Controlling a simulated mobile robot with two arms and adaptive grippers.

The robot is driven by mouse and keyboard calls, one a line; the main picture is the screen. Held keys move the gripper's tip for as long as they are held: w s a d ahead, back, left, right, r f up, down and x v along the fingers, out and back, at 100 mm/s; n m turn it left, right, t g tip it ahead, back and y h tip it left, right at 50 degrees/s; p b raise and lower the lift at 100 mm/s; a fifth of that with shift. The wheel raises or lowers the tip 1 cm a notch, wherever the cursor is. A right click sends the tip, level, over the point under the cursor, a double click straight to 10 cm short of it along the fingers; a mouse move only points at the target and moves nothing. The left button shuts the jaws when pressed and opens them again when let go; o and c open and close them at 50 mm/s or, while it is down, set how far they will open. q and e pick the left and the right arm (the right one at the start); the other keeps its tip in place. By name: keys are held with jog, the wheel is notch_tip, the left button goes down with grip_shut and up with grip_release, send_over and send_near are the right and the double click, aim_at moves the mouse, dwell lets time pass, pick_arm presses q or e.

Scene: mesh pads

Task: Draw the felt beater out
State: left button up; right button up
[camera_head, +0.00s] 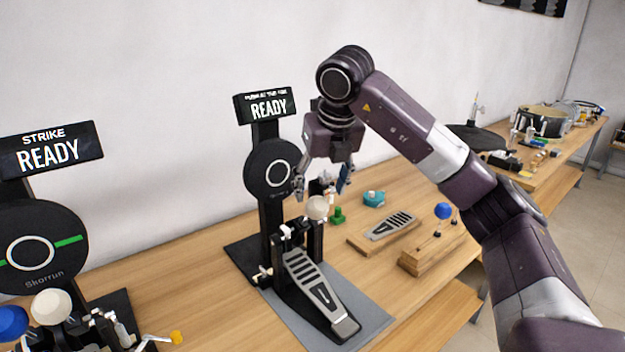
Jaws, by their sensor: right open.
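A cream round beater head (317,207), which looks like the felt beater, sits at the top of the middle kick pedal (313,287), in front of a black round pad (270,168). Its shaft is mostly hidden by the pedal's frame. My right gripper (321,186) points down just above the cream head. Its fingers are open and spread, with no object seen held between them. Whether a finger touches the head cannot be told. My left gripper is not in view.
A wooden block (432,256) holds a blue ball beater (443,211). A loose footboard (391,226) lies on a board, near a teal item (373,198). At left, another pedal has a cream head (52,306) and a blue head (12,322). "READY" signs (267,105) stand over both pads.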

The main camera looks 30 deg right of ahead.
aim_at(319, 202)
notch_tip(319, 202, down, 2)
jog(key=shift+f+p, duration=0.1)
jog(key=shift+p, duration=0.25)
jog(key=x, duration=0.2)
jog(key=shift+w+d+f+p, duration=0.1)
jog(key=shift+w+f+p, duration=0.15)
jog(key=shift+p, duration=0.1)
jog(key=shift+x, duration=0.8)
jog(key=shift+w, duration=0.1)
jog(key=c, duration=1.3)
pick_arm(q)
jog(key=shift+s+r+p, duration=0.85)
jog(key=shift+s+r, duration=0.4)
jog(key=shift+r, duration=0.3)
pick_arm(e)
jog(key=shift+s+r, duration=0.75)
jog(key=shift+r, duration=0.25)
jog(key=shift+s+r, duration=0.8)
jog(key=shift+r, duration=0.15)
